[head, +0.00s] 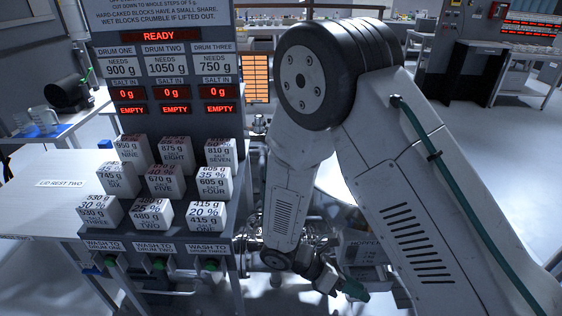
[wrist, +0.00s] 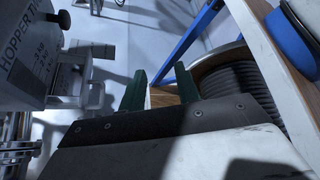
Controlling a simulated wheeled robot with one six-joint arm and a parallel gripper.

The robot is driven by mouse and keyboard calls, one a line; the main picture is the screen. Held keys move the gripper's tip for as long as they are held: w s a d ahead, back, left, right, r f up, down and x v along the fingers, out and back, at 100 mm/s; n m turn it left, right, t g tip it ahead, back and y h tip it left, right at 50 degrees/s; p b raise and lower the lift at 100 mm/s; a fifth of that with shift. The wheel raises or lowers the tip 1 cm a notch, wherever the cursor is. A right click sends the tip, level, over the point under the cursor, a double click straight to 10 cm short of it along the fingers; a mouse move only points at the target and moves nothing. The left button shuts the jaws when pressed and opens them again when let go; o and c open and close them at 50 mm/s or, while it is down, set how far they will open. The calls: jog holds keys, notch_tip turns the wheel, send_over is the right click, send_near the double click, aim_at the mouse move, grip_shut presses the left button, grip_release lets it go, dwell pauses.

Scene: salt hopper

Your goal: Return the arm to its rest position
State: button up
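My arm bends over on the right side of the head view and reaches down to the lower middle. My gripper (head: 353,288) hangs low in front of the hopper stand, small and partly shadowed there. In the wrist view my gripper (wrist: 160,86) shows two green fingers standing apart, with nothing held between them. A hopper (head: 362,250) with a printed label is close to the gripper in the head view. A labelled hopper (wrist: 28,50) also shows at the left of the wrist view.
A rack of labelled white salt blocks (head: 160,182) stands left of my arm, under a panel with a red READY display (head: 158,36). A pale table (head: 50,185) is at far left. In the wrist view, a coiled dark drum (wrist: 240,82) and a board edge (wrist: 265,50) are close at right.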

jog(key=s+d+r+m+t+y, duration=0.1)
jog(key=s+d+r+m+y, duration=0.2)
jog(key=r+m, duration=0.4)
jog(key=s+d+r+m+t+y, duration=0.2)
jog(key=r+m, duration=0.5)
jog(key=r, duration=0.7)
jog(key=s+d+r+m+t+y, duration=0.2)
jog(key=s+d+r+m+y, duration=0.2)
jog(key=r, duration=0.6)
jog(key=s+m+y, duration=0.2)
jog(key=m+y, duration=0.1)
jog(key=m, duration=0.1)
jog(key=shift+r, duration=0.25)
